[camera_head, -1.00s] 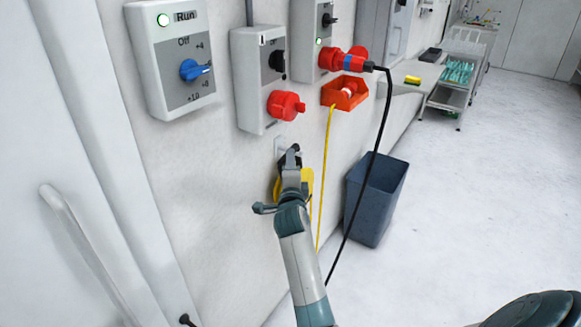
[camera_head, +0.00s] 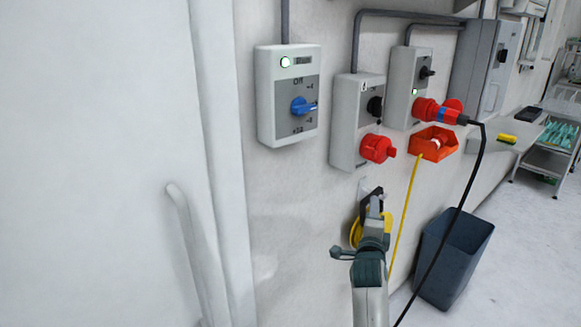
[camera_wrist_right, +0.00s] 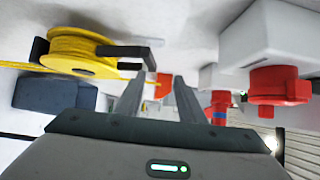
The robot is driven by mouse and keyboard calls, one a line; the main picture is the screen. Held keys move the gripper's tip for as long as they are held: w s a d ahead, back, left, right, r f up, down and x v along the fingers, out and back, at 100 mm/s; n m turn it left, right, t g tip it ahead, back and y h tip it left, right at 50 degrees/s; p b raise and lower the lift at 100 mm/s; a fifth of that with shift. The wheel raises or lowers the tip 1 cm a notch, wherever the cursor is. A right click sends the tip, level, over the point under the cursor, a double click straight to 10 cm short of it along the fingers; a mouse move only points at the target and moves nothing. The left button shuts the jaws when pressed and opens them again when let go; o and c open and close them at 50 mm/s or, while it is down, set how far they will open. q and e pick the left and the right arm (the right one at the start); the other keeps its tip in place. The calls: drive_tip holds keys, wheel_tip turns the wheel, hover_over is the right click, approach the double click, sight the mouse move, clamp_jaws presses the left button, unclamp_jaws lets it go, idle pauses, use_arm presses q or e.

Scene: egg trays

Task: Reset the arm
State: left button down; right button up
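My right gripper (camera_head: 374,199) is raised in front of the white wall, below the wall boxes and in front of a yellow cable reel (camera_head: 356,230). In the right wrist view its two fingers (camera_wrist_right: 160,82) stand apart with nothing between them, and the yellow reel (camera_wrist_right: 75,52) is at the upper left, beside the fingers. The gripper hides part of the reel in the head view. My left gripper is not in view.
A box with a blue knob (camera_head: 302,106), a box with a red socket (camera_head: 377,148) and a box with a red plug (camera_head: 432,112) hang on the wall. An orange holder (camera_head: 433,145), black cable (camera_head: 468,190) and blue-grey bin (camera_head: 452,258) are right. A door handle (camera_head: 185,235) is left.

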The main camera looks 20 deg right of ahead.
drive_tip(key=s+a+f+n+g+y, duration=0.1)
drive_tip(key=s+a+f+n+y, duration=0.3)
drive_tip(key=f, duration=0.8)
drive_tip(key=s+a+f+n+g+y, duration=0.1)
drive_tip(key=s+a+f+n, duration=0.2)
drive_tip(key=a+f+n, duration=0.65)
drive_tip(key=s+a+f+n+g+y, duration=0.1)
drive_tip(key=s+a+f+n+y, duration=0.15)
drive_tip(key=f, duration=1.15)
drive_tip(key=s+a+f+n+g+y, duration=0.1)
drive_tip(key=s+a+f+n+g, duration=0.1)
drive_tip(key=s+f, duration=0.6)
drive_tip(key=s+a+f+n+g+y, duration=0.1)
drive_tip(key=s+a+f+n, duration=0.3)
drive_tip(key=s+f, duration=0.5)
drive_tip(key=s+a+f+n+g+y, duration=0.1)
drive_tip(key=s+a+f+n, duration=0.3)
drive_tip(key=s, duration=1.4)
wheel_tip(320, 180, down, 5)
drive_tip(key=shift+r+n+g+y, duration=0.1)
drive_tip(key=shift+n+g+y, duration=0.25)
drive_tip(key=shift+g, duration=0.45)
drive_tip(key=shift+c, duration=0.6)
